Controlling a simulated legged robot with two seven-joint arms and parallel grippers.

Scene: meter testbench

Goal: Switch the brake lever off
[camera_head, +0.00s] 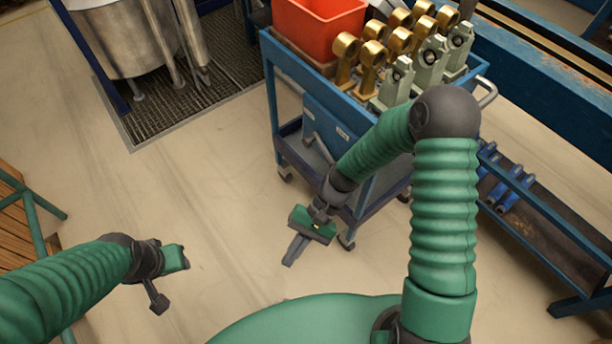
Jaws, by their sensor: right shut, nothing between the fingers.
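A blue cart (357,207) stands at the centre right. A thin grey bar (318,147) sits at its near left side, below a blue panel (327,124) with small white labels. This bar may be the brake lever, but I cannot tell for sure. My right gripper (295,249) is shut and empty. It hangs in front of the cart, lower left of the bar and apart from it in the picture. My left gripper (157,298) is at the lower left, over the floor and far from the cart. Its fingers are too unclear to tell open from shut.
The cart's top holds an orange bin (318,26), several brass fittings (372,55) and pale green fittings (396,84). A steel tank (118,38) stands on a floor grate (160,118) at upper left. A blue bench (550,75) runs along the right. The floor between is clear.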

